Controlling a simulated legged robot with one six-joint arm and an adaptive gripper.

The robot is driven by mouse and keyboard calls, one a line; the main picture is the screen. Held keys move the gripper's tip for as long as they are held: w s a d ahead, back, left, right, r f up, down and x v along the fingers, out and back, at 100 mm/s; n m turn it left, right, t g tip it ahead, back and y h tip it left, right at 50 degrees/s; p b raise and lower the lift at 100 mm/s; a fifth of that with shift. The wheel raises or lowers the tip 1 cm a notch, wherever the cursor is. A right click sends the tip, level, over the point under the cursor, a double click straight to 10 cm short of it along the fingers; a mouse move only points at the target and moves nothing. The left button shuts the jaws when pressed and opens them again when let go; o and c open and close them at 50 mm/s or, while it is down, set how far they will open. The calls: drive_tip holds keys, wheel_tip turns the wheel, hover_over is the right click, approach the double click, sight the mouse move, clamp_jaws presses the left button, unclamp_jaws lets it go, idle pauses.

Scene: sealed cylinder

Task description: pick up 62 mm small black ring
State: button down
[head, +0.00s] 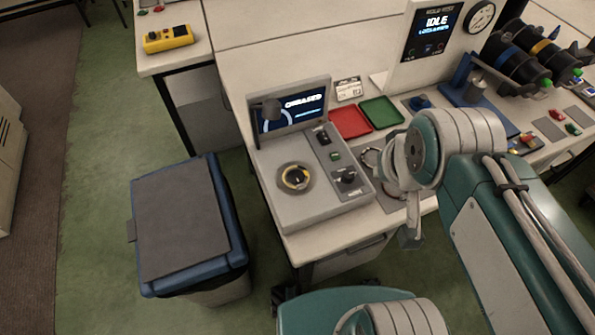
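A thin dark ring (370,158) lies on the light bench top, just right of the grey console and beside my arm. It is partly hidden, and its size cannot be read, so I cannot tell whether it is the 62 mm small black ring. My arm's pale grey end (410,232) hangs over the bench's front edge, right of the console. My gripper's fingers cannot be made out, and I cannot tell whether they hold anything.
The grey console (275,205) has a screen, knobs and a round yellow-and-black fitting (296,177). A red tray (350,122) and a green tray (381,112) lie behind. Black spools (510,62) stand at right. A blue-rimmed bin (232,215) stands left of the bench; green floor is open beyond.

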idle(0.4)
drive_tip(key=c, duration=0.7)
unclamp_jaws()
drive_tip(key=shift+w, duration=0.15)
drive_tip(key=o, duration=0.4)
drive_tip(key=shift+w+a+f, duration=0.15)
drive_tip(key=shift+w+a, duration=0.1)
drive_tip(key=shift+w, duration=0.15)
drive_tip(key=n+g, duration=0.4)
drive_tip(key=g, duration=0.2)
hover_over(302, 184)
drive_tip(key=f, duration=1.7)
drive_tip(key=shift+w+d+f, duration=0.2)
drive_tip(key=shift+w+f, duration=0.1)
drive_tip(key=shift+w, duration=0.1)
drive_tip(key=shift+s+a+f, duration=0.15)
drive_tip(key=shift+s+f, duration=0.05)
drive_tip(key=shift+f, duration=1.15)
drive_tip(key=shift+s+a+f, duration=0.1)
drive_tip(key=shift+s+f, duration=0.1)
drive_tip(key=shift+f, duration=1.15)
